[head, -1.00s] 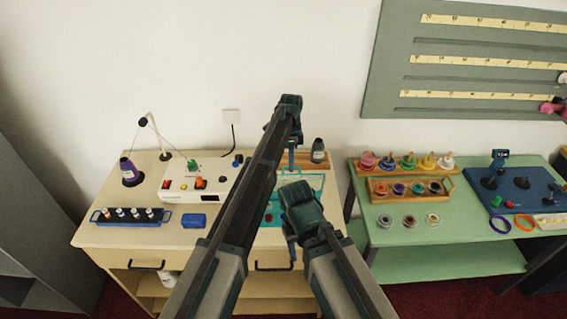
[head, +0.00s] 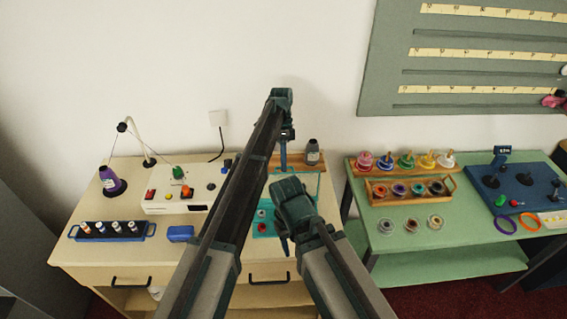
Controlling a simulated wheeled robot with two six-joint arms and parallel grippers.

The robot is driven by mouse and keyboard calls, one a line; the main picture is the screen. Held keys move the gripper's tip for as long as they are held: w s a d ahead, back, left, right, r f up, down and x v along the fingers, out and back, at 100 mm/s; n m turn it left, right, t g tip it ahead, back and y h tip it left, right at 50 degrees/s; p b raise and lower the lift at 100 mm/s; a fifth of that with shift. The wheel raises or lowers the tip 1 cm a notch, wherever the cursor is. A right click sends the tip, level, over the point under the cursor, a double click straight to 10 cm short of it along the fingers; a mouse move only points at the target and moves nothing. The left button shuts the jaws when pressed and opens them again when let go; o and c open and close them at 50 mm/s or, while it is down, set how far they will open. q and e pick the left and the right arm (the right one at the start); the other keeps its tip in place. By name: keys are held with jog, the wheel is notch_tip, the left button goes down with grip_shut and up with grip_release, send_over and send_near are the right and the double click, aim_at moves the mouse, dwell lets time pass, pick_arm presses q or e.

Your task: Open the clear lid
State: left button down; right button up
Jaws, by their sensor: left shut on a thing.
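The clear lid (head: 308,186) lies behind my arms on the cream table, seen only as a pale pane with a turquoise edge. A turquoise box or tray (head: 262,229) with red parts shows beside it, mostly covered by my arms. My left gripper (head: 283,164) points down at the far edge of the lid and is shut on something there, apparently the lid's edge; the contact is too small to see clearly. My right gripper (head: 285,246) hangs over the near side of the turquoise box, and its fingers are too small to judge.
A dark bottle (head: 312,154) stands on a wooden board just right of my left gripper. A white switch box (head: 178,201), a purple thread cone (head: 112,181) and a blue bobbin rack (head: 110,232) occupy the left. A green table (head: 450,222) with spools stands right.

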pick_arm(q)
jog(key=c, duration=0.9)
grip_release()
jog(key=shift+r, duration=0.1)
jog(key=p+v, duration=1.2)
jog(key=v, duration=0.1)
jog(key=shift+w+r, duration=0.2)
jog(key=shift+r, duration=0.1)
